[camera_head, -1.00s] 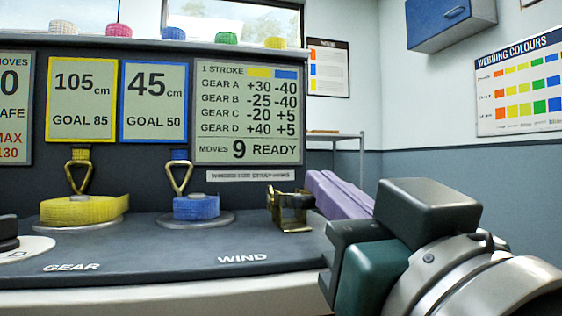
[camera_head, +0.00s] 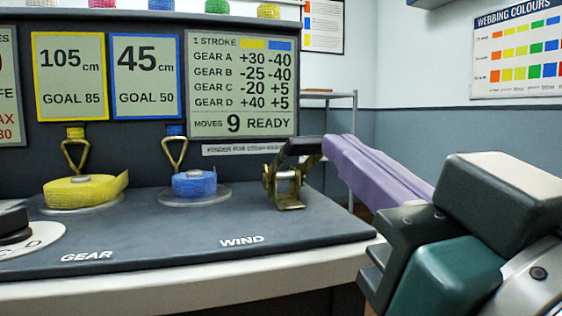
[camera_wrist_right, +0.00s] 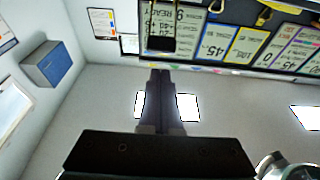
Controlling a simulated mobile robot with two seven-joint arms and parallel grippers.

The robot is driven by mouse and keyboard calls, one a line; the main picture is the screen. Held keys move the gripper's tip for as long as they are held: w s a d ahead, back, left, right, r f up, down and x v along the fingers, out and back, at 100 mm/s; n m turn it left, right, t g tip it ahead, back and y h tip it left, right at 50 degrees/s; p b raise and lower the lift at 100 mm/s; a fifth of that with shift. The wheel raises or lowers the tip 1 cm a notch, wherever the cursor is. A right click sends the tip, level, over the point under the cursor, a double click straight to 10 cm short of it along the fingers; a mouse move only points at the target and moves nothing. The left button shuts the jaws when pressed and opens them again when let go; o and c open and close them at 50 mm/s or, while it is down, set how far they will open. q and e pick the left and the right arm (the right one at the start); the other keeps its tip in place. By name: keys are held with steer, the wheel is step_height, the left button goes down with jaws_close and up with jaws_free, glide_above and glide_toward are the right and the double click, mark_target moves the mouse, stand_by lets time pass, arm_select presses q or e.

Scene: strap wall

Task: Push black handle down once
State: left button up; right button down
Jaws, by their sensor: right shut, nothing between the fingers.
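The black handle (camera_head: 300,146) sticks up and to the right from a brass ratchet (camera_head: 286,190) at the right end of the dark bench top, by the WIND label. In the right wrist view a black handle-like part (camera_wrist_right: 160,44) shows just beyond the fingertips. My right gripper (camera_head: 330,144) has purple fingers, which come in from the right with their tips at the handle's right end; I cannot tell whether they touch it. In the right wrist view its fingers (camera_wrist_right: 160,73) are together and hold nothing. My left gripper is not in view.
A yellow webbing roll (camera_head: 85,190) and a blue roll (camera_head: 194,184) sit on discs left of the ratchet. A display board (camera_head: 242,85) behind reads MOVES 9 READY. A dial (camera_head: 30,240) is at far left. The bench front is clear.

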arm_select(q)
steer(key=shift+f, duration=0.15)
arm_select(e)
steer(key=v, duration=0.4)
steer(key=shift+s, duration=0.35)
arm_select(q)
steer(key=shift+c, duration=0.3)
